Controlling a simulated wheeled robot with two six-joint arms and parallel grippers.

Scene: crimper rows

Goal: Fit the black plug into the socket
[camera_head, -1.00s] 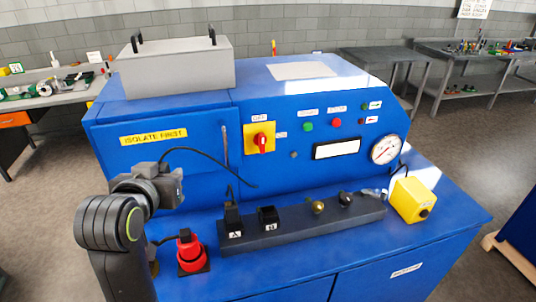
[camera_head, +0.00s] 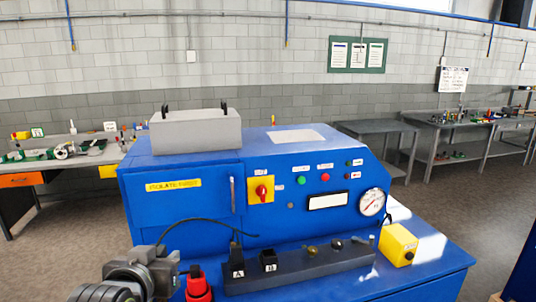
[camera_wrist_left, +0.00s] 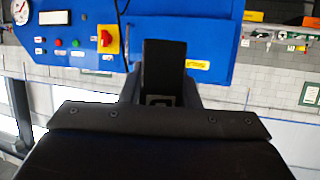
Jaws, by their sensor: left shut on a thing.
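My left gripper (camera_head: 172,268) is at the lower left, left of the black block strip, and shut on the black plug. In the left wrist view the plug (camera_wrist_left: 163,65) is a dark block between the fingers, with a pale square marking near its base. A thin black cable (camera_head: 205,222) arcs from the gripper rightward across the blue panel. The dark strip (camera_head: 310,272) carries a black block marked A (camera_head: 237,266), with a cable on top, and a black block marked B (camera_head: 268,262). Which opening is the plug's socket I cannot tell. My right gripper is out of view.
A red plug (camera_head: 197,288) stands just right of the gripper. Two knobs sit on the strip's right part. A yellow box (camera_head: 398,245) stands to its right. The blue cabinet (camera_head: 200,222) with switch and gauge (camera_head: 372,202) rises behind. Free blue top lies at the right.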

